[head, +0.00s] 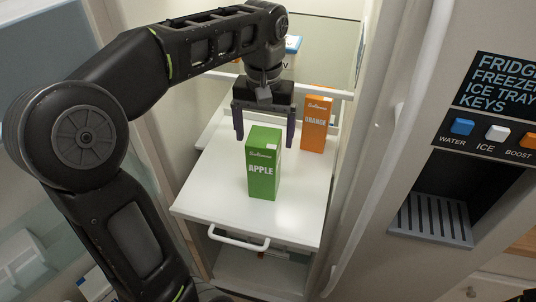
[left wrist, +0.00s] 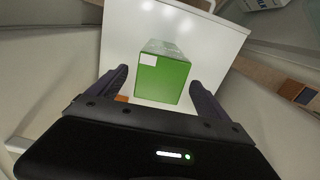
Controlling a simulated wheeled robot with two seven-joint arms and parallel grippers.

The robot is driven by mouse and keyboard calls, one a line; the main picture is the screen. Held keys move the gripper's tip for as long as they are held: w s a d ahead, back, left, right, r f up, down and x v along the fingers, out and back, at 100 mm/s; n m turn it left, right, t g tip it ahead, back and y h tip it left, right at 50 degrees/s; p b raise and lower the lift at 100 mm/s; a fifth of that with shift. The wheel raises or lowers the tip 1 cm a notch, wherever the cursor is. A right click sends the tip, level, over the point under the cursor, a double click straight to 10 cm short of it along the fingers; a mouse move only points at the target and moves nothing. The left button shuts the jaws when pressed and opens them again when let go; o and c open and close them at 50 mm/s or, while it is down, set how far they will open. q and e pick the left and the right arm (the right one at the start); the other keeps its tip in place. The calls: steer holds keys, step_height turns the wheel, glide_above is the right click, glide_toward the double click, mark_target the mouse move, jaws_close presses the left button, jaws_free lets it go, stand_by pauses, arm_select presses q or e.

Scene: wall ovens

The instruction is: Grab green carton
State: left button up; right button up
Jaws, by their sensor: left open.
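The green carton (head: 263,165), labelled APPLE, stands upright on a white pull-out shelf (head: 215,190) inside the fridge. My left gripper (head: 264,137) is open, with its fingers pointing down just behind and above the carton's top in the head view. In the left wrist view, the green carton (left wrist: 163,78) lies between and beyond the two open fingertips of the left gripper (left wrist: 157,80), with space on either side. My right gripper is not in view.
An orange carton (head: 315,124) labelled ORANGE stands behind and to the right on the shelf. The shelf has a white front handle (head: 238,238). Fridge walls and an open door flank it. A dispenser panel (head: 487,137) is at the right.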

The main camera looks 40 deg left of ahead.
mark_target(264, 158)
arm_select(q)
steer(key=shift+s, duration=0.2)
steer(key=shift+f+b, duration=0.45)
steer(key=shift+f, duration=0.85)
steer(key=shift+w, duration=0.1)
steer(key=shift+f+p, duration=0.75)
steer(key=shift+f, duration=1.8)
steer(key=shift+r, duration=0.1)
jaws_close()
